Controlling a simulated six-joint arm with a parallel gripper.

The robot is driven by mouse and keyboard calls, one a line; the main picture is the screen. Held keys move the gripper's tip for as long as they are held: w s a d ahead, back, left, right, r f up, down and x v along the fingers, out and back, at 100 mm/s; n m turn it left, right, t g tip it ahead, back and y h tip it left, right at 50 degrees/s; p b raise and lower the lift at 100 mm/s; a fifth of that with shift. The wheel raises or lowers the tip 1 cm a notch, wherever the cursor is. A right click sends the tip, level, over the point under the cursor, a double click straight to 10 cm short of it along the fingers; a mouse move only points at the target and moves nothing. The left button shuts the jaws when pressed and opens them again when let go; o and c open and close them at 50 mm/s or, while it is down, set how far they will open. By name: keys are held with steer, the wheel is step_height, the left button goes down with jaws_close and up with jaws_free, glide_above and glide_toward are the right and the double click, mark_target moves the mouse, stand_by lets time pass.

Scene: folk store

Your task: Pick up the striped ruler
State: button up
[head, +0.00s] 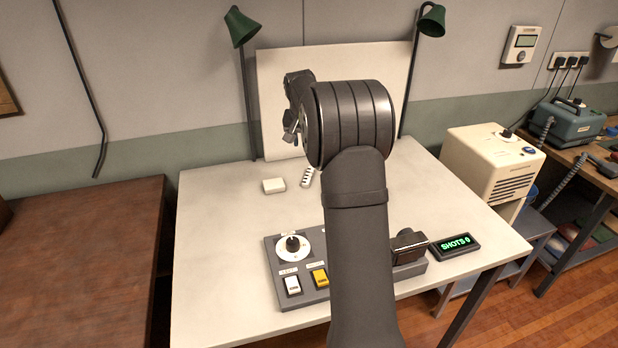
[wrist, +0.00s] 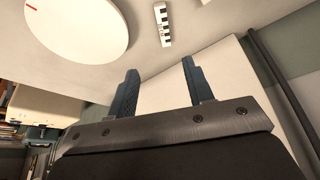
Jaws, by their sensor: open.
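The striped ruler (head: 307,177) is a small black-and-white strip lying on the white table, just right of a small white block; my arm covers the area to its right. In the wrist view the ruler (wrist: 163,24) shows near the top, beyond my fingertips. My gripper (head: 291,128) is raised above the table near the white backboard, apart from the ruler. In the wrist view my gripper (wrist: 158,80) shows two dark fingers spread apart with nothing between them.
The white block (head: 273,186) sits beside the ruler. A grey control panel (head: 290,251) and a SHOTS display (head: 455,246) are at the table's front. Two green lamps (head: 241,27) flank the backboard (head: 270,100). A round white disc (wrist: 80,25) shows in the wrist view. The table's left side is clear.

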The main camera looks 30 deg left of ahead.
step_height(320, 180, down, 2)
steer(key=a, duration=0.1)
glide_above(307, 180)
steer(key=shift+m, duration=0.4)
step_height(307, 180, down, 11)
steer(key=shift+s+f, duration=0.1)
steer(key=shift+w+x, duration=0.15)
steer(key=shift+x, duration=1.1)
steer(key=shift+w+x, duration=0.15)
steer(key=shift+x, duration=1.1)
steer(key=shift+a, duration=0.1)
steer(key=shift+c, duration=0.2)
jaws_close()
